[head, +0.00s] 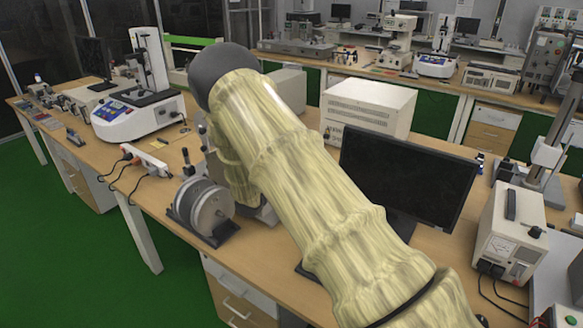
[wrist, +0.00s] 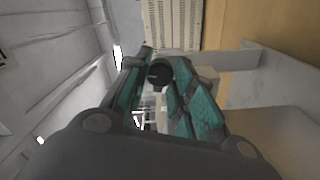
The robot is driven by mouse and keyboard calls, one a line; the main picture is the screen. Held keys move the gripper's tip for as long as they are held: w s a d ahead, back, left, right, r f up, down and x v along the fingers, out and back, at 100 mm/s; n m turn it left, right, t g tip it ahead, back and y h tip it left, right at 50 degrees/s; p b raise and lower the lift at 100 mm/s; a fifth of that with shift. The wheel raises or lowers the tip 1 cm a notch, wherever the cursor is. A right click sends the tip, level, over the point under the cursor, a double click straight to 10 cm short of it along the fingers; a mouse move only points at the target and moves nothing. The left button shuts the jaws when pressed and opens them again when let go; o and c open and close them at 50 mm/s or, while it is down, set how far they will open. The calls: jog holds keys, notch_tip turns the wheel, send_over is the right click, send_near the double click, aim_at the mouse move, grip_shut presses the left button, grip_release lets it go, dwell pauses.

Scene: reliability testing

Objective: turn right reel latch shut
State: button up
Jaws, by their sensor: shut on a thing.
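A metal reel (head: 207,205) stands in a dark holder at the front edge of the wooden bench in the head view, left of my arm. My gripper is hidden behind my arm in that view. In the wrist view my gripper (wrist: 163,60) has its two teal-padded fingers closed around a small dark round knob (wrist: 157,75), which appears to be the latch. The right finger touches or overlaps the knob's side. How far the latch is turned cannot be told from these frames.
A beige box (head: 368,105) and a black monitor (head: 405,180) stand right of my arm. A grey surface fills the wrist view's left side.

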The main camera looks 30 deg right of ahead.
jog(key=shift+w+n, duration=0.1)
jog(key=shift+n, duration=0.8)
jog(key=o, duration=1.1)
jog(key=shift+a, duration=0.1)
jog(key=shift+c, duration=0.2)
jog(key=v, duration=1.2)
jog(key=shift+p, duration=0.35)
